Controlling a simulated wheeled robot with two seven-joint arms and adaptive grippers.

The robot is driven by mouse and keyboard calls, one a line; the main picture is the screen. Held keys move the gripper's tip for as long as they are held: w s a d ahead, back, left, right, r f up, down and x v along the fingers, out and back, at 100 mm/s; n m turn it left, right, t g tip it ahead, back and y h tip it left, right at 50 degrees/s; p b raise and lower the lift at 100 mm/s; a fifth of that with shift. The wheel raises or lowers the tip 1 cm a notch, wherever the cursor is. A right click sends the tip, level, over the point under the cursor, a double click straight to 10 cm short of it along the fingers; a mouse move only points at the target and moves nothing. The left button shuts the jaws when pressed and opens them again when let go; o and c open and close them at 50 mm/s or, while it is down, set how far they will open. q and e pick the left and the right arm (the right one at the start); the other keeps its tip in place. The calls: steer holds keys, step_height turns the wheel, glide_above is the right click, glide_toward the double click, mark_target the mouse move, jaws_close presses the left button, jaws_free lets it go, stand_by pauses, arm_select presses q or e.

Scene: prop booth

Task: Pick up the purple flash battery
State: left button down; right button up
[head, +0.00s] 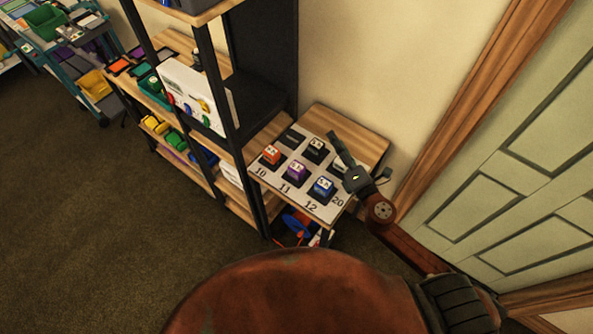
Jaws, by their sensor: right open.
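The purple flash battery (295,172) stands upright in the middle of a pale numbered board (264,172), just above the number 11. It has a light top and a dark lower part. My right gripper (358,156) is open and empty, to the right of the purple battery and apart from it. One of its fingers reaches up over the right part of the board. My left gripper is not in view.
An orange battery (271,155), a black one (315,151) and a blue one (323,188) stand around the purple one. My right gripper partly hides another block (340,163). A shelf post (229,110) rises left of the board; a wall and door (500,190) are right.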

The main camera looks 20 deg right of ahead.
steer(key=a+f+n+g+y, duration=0.4)
steer(key=a+n, duration=0.3)
steer(key=n, duration=0.4)
steer(key=n+g+y, duration=0.2)
steer(key=n+g, duration=0.1)
steer(key=n, duration=0.4)
glide_toward(298, 167)
steer(key=shift+w+a, duration=0.6)
steer(key=shift+a, duration=0.2)
steer(key=shift+g, duration=0.3)
steer(key=x, duration=0.7)
steer(key=shift+w+d+f, duration=0.15)
steer(key=shift+w+d, duration=0.05)
steer(key=shift+w, duration=0.1)
steer(key=shift+c, duration=0.4)
jaws_close()
